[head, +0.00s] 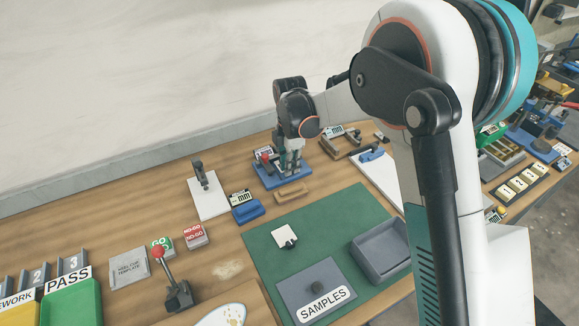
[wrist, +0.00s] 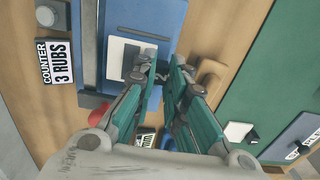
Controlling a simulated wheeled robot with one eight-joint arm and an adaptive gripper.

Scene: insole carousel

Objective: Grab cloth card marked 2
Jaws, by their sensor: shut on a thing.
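A pale card (wrist: 118,63) sits at a blue fixture (wrist: 166,22) in the wrist view. Its right edge is by my gripper's fingertips, and I cannot read a 2 on it. My gripper (wrist: 164,72) is shut on the card as far as I can tell; the fingertips hide the contact. In the head view my gripper (head: 290,165) is low over the same blue fixture (head: 268,182), and the card cannot be made out there.
A counter sign reading 3 RUBS (wrist: 57,62) and a red knob (wrist: 98,115) are beside the fixture. A tan handle-like block (head: 293,191) lies just in front. A green mat (head: 270,243) carries a grey open tray (head: 380,252) and a SAMPLES plate (head: 300,280).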

